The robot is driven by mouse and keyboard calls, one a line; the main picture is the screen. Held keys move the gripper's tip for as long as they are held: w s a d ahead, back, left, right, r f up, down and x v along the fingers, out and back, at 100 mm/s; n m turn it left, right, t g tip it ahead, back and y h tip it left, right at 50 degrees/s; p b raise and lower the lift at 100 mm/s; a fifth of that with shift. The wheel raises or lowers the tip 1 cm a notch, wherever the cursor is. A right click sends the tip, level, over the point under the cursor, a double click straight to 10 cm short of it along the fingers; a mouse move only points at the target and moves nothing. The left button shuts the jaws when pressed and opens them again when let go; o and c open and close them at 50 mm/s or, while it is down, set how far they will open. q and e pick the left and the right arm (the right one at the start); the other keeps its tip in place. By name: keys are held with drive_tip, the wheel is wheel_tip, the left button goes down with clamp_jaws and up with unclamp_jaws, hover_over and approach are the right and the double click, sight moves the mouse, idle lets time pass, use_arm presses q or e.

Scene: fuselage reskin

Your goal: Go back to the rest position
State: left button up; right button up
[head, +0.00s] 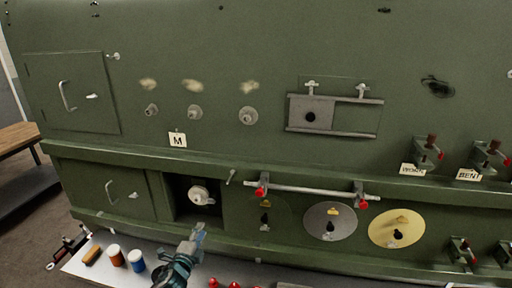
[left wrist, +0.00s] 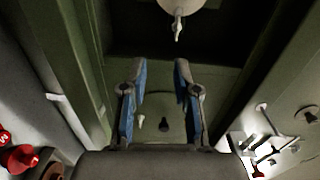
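My left gripper (head: 195,240) is in front of the lower part of the green fuselage panel (head: 215,85), just below the open square recess (head: 180,190). The left wrist view shows its two blue-padded fingers (left wrist: 160,85) apart with nothing between them. A pale round fitting (head: 200,195) with a small stem sits inside the recess; it also shows at the top of the left wrist view (left wrist: 180,8), beyond the fingertips. My right gripper is in neither view.
A rail with red clamps (head: 310,190) juts out right of the recess. A wooden bench (head: 18,137) stands at far left.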

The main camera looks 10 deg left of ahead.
use_arm(q)
drive_tip(key=s+d+f+n+g+y, duration=0.1)
drive_tip(key=s+d+f+n+g, duration=0.25)
drive_tip(key=s+f, duration=0.5)
drive_tip(key=s+d+f+n+g, duration=0.25)
drive_tip(key=s+f+n, duration=0.35)
drive_tip(key=f, duration=0.4)
drive_tip(key=s+f+n+g, duration=0.2)
drive_tip(key=s+f+g, duration=0.15)
drive_tip(key=s, duration=0.55)
drive_tip(key=s+f+n+g, duration=0.2)
drive_tip(key=s+f+n, duration=0.15)
drive_tip(key=s, duration=0.55)
drive_tip(key=s+f+n+g, duration=0.2)
drive_tip(key=s+f+g, duration=0.15)
drive_tip(key=s, duration=0.55)
drive_tip(key=s+f+b, duration=0.3)
drive_tip(key=f+b, duration=0.1)
drive_tip(key=f, duration=2.8)
drive_tip(key=s+a+f+m+g+b, duration=0.1)
drive_tip(key=s+a+f+b, duration=0.1)
drive_tip(key=s+f, duration=1.4)
drive_tip(key=shift+s+a+f+g+b, duration=0.15)
drive_tip(key=shift+s+f+g+b, duration=0.2)
drive_tip(key=shift+f+b, duration=0.3)
drive_tip(key=shift+r, duration=0.1)
